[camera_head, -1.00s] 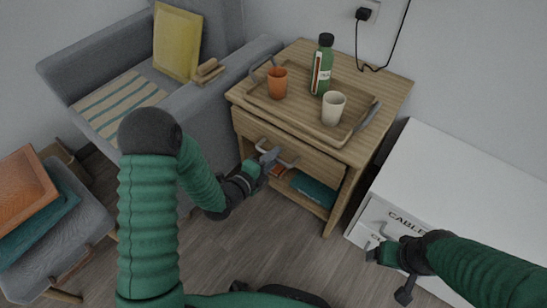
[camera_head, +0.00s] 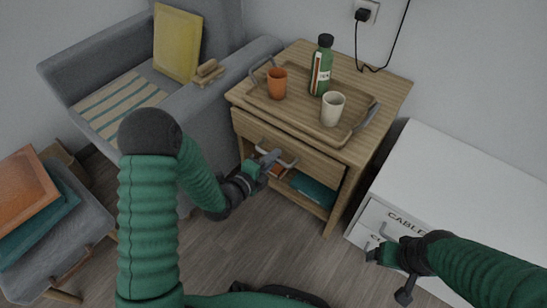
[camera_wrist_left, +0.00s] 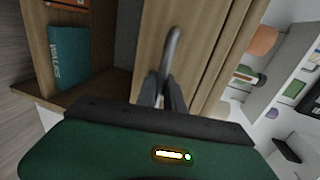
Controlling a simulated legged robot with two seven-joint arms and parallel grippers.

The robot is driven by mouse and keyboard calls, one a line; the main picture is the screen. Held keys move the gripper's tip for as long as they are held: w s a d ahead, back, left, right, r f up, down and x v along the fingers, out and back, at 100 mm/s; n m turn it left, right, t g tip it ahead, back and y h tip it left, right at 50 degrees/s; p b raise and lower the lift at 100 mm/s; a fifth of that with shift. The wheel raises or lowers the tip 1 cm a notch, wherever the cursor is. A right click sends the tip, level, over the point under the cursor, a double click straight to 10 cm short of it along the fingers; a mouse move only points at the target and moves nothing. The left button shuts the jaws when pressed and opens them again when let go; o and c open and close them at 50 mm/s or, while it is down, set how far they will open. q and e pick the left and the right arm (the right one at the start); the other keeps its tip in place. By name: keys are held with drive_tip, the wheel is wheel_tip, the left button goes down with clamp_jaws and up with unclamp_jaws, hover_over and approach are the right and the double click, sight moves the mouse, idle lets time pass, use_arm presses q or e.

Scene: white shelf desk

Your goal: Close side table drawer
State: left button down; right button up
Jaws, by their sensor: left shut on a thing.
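The wooden side table (camera_head: 392,92) stands at the middle. Its drawer front (camera_head: 318,162) shows just below the tabletop edge, and I cannot tell whether a small gap remains behind it. A grey metal bar handle (camera_head: 290,162) is on the drawer front. My left gripper (camera_head: 266,163) is at the handle and shut on it. In the left wrist view the two fingers (camera_wrist_left: 163,92) close around the handle (camera_wrist_left: 172,48). My right gripper (camera_head: 378,254) is at the lower right, in front of the white cabinet, and its fingers are too small to read.
A tray on the tabletop holds an orange cup (camera_head: 277,83), a white cup (camera_head: 332,108) and a green bottle (camera_head: 321,66). Books (camera_head: 312,190) lie on the shelf below the drawer. A grey armchair (camera_head: 215,92) is close on the left, a white cabinet (camera_head: 455,185) on the right.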

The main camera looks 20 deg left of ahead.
use_arm(q)
drive_tip(key=shift+d+f, duration=0.2)
drive_tip(key=shift+f, duration=0.05)
idle(0.3)
drive_tip(key=w, duration=0.2)
drive_tip(key=w+d, duration=0.1)
drive_tip(key=shift+w+d+r, duration=0.1)
drive_tip(key=shift+w+d, duration=0.05)
drive_tip(key=shift+w, duration=0.2)
drive_tip(key=c, duration=1.7)
unclamp_jaws()
drive_tip(key=shift+w, duration=0.1)
drive_tip(key=shift+o, duration=1.2)
drive_tip(key=shift+w, duration=0.1)
